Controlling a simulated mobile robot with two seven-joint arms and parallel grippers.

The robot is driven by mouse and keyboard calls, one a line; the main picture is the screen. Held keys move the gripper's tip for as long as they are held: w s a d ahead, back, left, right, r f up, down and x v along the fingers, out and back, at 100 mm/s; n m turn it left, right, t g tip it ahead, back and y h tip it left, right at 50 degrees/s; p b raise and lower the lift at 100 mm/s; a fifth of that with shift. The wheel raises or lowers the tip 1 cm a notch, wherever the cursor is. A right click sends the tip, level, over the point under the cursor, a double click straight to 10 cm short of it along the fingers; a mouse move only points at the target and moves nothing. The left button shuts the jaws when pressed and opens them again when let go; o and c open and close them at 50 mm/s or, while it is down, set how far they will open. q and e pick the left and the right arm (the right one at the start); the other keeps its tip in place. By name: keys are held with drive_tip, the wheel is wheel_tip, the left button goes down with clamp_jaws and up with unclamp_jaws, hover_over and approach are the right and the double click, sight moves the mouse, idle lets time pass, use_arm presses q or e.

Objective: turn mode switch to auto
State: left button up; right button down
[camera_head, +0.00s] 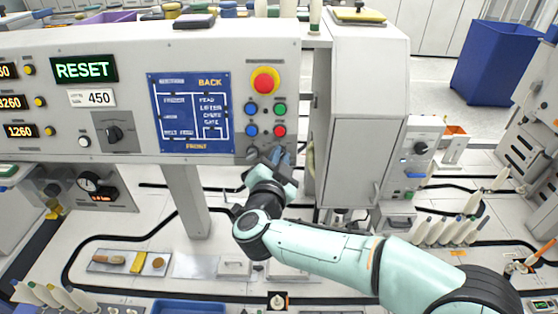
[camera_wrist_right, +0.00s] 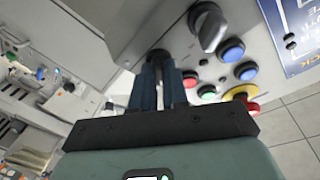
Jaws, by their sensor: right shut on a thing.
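The control panel (camera_head: 225,60) carries a red and yellow stop button with blue, green and red buttons below it. My right gripper (camera_head: 283,158) is at the panel's lower edge, under the red button. In the right wrist view its two fingers (camera_wrist_right: 165,82) are shut on a dark switch knob (camera_wrist_right: 157,55), which they mostly hide. A grey selector knob (camera_wrist_right: 208,30) sits beside it, apart from the fingers; it also shows in the head view (camera_head: 252,152). I cannot read a label that tells which knob is the mode switch. My left gripper is not in view.
A grey cabinet (camera_head: 355,100) stands close on the right. A blue bin (camera_head: 495,62) is at the back right. Pale bobbins (camera_head: 440,231) stand at the lower right.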

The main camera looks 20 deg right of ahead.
drive_tip(key=shift+m, duration=0.7)
drive_tip(key=c, duration=1.1)
unclamp_jaws()
drive_tip(key=shift+c, duration=0.2)
drive_tip(key=b+v, duration=0.1)
drive_tip(key=v, duration=1.2)
drive_tip(key=shift+s+r, duration=0.15)
drive_tip(key=shift+r, duration=0.1)
drive_tip(key=shift+a+f, duration=0.1)
drive_tip(key=shift+a, duration=0.05)
